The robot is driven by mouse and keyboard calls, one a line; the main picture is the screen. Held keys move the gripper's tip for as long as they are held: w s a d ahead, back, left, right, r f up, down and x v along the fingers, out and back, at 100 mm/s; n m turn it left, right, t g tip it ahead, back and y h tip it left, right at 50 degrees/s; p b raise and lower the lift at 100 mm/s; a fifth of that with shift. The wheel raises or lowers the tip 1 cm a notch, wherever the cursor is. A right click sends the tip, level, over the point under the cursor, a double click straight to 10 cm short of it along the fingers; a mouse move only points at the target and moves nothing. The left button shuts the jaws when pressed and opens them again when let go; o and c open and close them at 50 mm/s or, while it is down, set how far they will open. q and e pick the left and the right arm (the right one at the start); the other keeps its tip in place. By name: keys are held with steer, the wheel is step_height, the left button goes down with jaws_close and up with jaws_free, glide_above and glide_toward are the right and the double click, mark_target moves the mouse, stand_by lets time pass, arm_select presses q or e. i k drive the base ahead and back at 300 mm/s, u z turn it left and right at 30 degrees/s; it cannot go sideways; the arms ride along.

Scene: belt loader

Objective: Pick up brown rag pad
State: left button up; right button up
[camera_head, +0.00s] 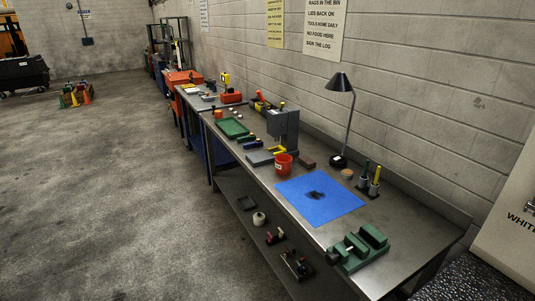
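A small brown block-like piece (307,161) lies on the metal workbench (262,176), right of the grey drill press (283,128) and behind the red bucket (283,164). It may be the brown rag pad; it is too small to be sure. A small round tan thing (347,173) sits near the lamp base. A dark, irregular patch (314,194) shows on the blue mat (332,209); I cannot tell if it is a stain or cloth. Neither of my grippers is in view.
A green vise (359,246) stands at the bench's near end. A black desk lamp (340,82) and upright yellow- and green-handled tools (375,180) line the wall side. A green tray (232,128) lies farther along. Several things sit on the lower shelf.

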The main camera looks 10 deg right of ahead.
mark_target(306, 162)
steer(key=u, duration=0.45)
steer(key=i, duration=2)
steer(key=z, duration=0.05)
